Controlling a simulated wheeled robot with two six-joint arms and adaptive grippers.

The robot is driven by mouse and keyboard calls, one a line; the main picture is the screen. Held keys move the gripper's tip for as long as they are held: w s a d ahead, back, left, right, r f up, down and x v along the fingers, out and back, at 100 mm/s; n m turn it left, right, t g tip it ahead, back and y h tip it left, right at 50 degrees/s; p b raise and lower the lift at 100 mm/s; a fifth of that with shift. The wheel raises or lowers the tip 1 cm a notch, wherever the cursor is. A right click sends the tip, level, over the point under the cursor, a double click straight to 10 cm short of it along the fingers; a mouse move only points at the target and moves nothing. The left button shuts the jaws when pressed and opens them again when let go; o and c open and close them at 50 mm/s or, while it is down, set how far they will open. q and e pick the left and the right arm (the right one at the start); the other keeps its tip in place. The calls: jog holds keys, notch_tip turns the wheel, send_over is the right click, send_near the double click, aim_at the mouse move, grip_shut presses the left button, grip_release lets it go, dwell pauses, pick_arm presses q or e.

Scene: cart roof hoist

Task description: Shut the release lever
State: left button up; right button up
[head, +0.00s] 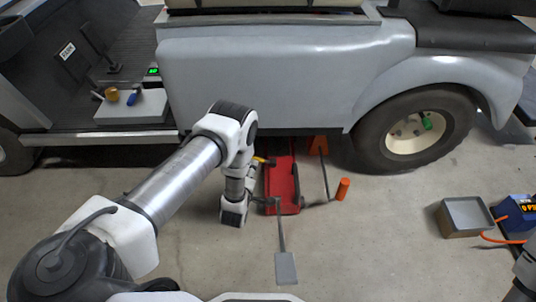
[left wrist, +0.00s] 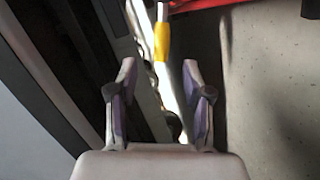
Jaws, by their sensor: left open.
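The red floor jack (head: 283,188) stands on the floor under the side of the grey cart. A small yellow piece (head: 259,159), which looks like the release lever's grip, shows at the jack's left edge. In the left wrist view a pale rod with a yellow band (left wrist: 161,45) runs lengthwise, in line with the gap between my fingers. My left gripper (left wrist: 159,70) is open, one finger to each side of that line; contact cannot be told. In the head view my wrist partly hides the jack's left side. My right gripper is not in view.
A grey foot pedal (head: 286,268) sticks out in front of the jack. An orange-tipped handle (head: 342,188) stands to its right. The cart wheel (head: 415,130) is further right. A grey box (head: 465,216) and a blue device (head: 517,212) sit at the far right. Floor between is clear.

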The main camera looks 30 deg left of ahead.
aim_at(263, 160)
pick_arm(q)
jog(key=b+x, duration=0.3)
jog(key=x, duration=0.3)
jog(key=shift+w+a+f, duration=0.1)
grip_shut()
